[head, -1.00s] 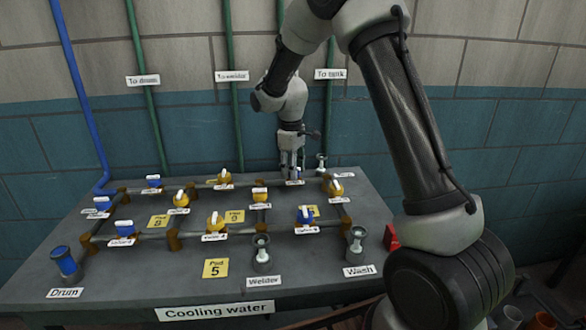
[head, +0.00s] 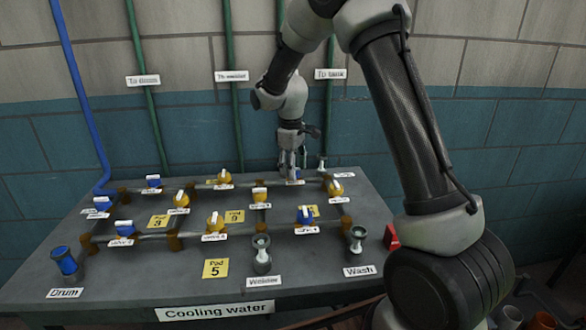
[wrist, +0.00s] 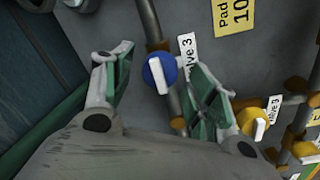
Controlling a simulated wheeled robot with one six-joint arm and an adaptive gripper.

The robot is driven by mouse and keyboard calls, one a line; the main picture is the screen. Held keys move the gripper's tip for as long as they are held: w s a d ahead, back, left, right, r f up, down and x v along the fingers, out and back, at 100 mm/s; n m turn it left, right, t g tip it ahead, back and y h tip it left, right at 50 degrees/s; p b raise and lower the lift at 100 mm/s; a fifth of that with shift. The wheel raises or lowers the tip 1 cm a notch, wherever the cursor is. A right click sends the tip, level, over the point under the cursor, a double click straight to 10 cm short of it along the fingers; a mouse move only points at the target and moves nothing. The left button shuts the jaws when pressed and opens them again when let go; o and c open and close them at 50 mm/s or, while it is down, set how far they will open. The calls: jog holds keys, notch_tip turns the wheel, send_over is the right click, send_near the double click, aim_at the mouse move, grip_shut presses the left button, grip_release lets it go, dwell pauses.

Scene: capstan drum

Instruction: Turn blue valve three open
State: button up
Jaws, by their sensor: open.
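Blue valve three (wrist: 150,75) shows in the wrist view as a round blue knob with a white handle bar, beside a white label (wrist: 187,48) reading "Valve 3". The bar looks roughly in line with the pipe it sits on. In the head view the valve (head: 293,175) is at the back of the bench, partly hidden by my gripper (head: 291,165). In the wrist view my gripper (wrist: 160,88) is open, one green-padded finger on each side of the knob. The right finger looks closer to it. I cannot tell whether either finger touches.
A yellow valve (wrist: 252,122) sits right of my gripper in the wrist view. Brown pipes with several yellow and blue valves cross the bench (head: 130,275). Upright fittings (head: 262,255) stand in front. The tiled wall (head: 200,140) with green pipes is close behind.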

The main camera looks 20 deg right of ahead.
notch_tip(320, 180, up, 12)
jog(key=shift+s+a+f, duration=0.25)
jog(key=shift+s+a, duration=0.05)
jog(key=shift+s, duration=0.05)
jog(key=s+d+r+m+t, duration=0.1)
jog(key=s+d+r+m, duration=0.1)
jog(key=s, duration=0.9)
jog(key=s+d+r+m+t, duration=0.1)
jog(key=s+d+m, duration=0.3)
jog(key=s, duration=0.8)
jog(key=s+d+r+m+t, duration=0.1)
jog(key=s+d+r+m, duration=0.2)
jog(key=s, duration=0.9)
jog(key=shift+d+r+t+y, duration=0.3)
jog(key=shift+d+r+t, duration=0.1)
jog(key=shift+d, duration=0.35)
